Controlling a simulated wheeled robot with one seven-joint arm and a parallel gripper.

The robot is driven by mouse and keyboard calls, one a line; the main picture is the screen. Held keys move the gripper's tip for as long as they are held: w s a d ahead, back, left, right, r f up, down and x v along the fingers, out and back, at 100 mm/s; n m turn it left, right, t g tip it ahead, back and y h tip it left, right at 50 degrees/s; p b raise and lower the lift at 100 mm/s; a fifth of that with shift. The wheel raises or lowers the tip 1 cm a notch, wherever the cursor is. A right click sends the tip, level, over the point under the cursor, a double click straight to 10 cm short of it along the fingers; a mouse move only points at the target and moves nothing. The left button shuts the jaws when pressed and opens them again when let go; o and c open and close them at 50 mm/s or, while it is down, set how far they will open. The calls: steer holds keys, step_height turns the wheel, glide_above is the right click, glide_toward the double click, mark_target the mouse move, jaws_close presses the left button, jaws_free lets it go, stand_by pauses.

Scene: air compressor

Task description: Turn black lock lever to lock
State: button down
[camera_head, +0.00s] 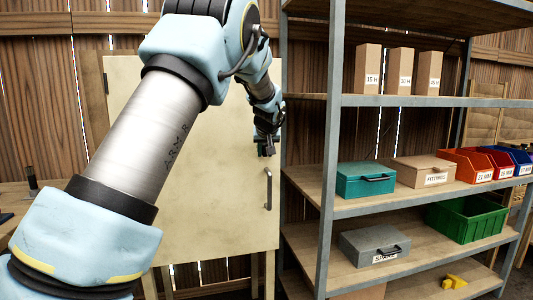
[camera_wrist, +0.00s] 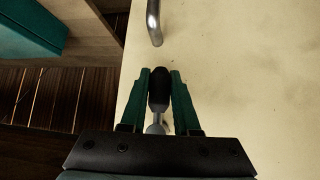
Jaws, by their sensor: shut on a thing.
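The black lock lever (camera_wrist: 158,88) is on the cream cabinet door (camera_wrist: 230,60). In the wrist view its dark grip lies between the two green fingers of my gripper (camera_wrist: 160,85), with a silvery stem below it. My gripper is shut on the lever. In the head view my gripper (camera_head: 267,147) is at the right edge of the door (camera_head: 215,190), above the metal door handle (camera_head: 268,189). The lever is mostly hidden there by the gripper, and its exact angle cannot be told.
A metal-framed shelf (camera_head: 331,180) stands close to the right of the door. It holds a teal case (camera_head: 365,180), a grey case (camera_head: 374,246), boxes and colored bins. The wrist view shows the handle (camera_wrist: 154,22) just beyond the fingertips.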

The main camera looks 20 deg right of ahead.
stand_by(0.4)
steer(key=c, duration=0.7)
jaws_free()
steer(key=shift+o, duration=0.2)
steer(key=b+v, duration=0.2)
steer(key=v, duration=0.8)
steer(key=shift+s+r, duration=0.25)
steer(key=shift+s, duration=0.05)
steer(key=shift+a, duration=0.15)
